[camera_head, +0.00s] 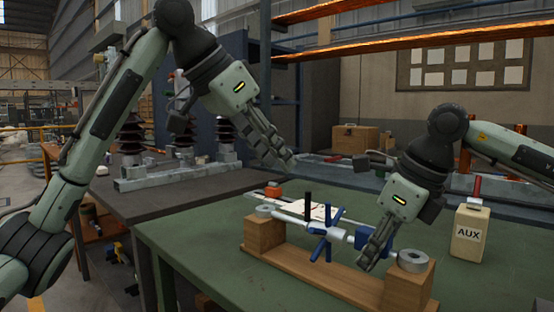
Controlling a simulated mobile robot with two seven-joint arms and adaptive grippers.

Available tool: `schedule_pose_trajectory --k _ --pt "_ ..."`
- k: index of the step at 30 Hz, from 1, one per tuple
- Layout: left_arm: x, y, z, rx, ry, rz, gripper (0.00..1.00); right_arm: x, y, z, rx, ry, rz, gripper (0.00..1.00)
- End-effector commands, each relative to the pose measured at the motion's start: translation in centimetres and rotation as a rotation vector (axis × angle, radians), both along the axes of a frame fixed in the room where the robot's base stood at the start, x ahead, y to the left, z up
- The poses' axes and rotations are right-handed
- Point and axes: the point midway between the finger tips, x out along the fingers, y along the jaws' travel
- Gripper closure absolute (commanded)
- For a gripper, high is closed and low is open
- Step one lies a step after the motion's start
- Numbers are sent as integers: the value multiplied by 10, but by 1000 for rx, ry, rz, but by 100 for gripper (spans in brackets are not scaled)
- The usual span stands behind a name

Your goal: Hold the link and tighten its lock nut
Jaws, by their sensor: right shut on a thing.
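The link (292,221) is a pale metal rod with a round eye at each end, lying across a wooden cradle (320,274) on the green table. The lock nut, blue with spread arms (324,237), sits around the rod near its middle. A blue block (361,238) is on the rod to the right of the nut. My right gripper (372,262) is shut on the link near its right eye; its fingers hide part of the rod. My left gripper (287,161) hangs above and behind the nut, touching nothing visible; its finger gap is unclear.
A box marked AUX (470,233) stands at the right of the table. Papers and an orange item (273,191) lie behind the cradle. Black ribbed insulators (132,138) stand on the dark table at left. The front left of the green table is clear.

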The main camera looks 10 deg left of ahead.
Motion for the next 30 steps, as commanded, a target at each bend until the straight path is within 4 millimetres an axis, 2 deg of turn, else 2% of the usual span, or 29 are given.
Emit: schedule_pose_trajectory --k 5,6,12,23,26,30 --pt "0 0 0 0 0 0 70 0 0 0 1 -1 1 100" --pt "0 0 0 0 0 0 70 0 0 0 1 -1 1 80" --pt "0 0 0 0 0 0 70 0 0 0 1 -1 1 55" --pt "0 0 0 0 0 0 70 -1 -1 4 0 -1 0 55" --pt "0 0 0 0 0 0 70 -3 -5 16 1 -2 -2 55" --pt "0 0 0 0 0 0 70 -9 -14 42 2 -4 -2 55"
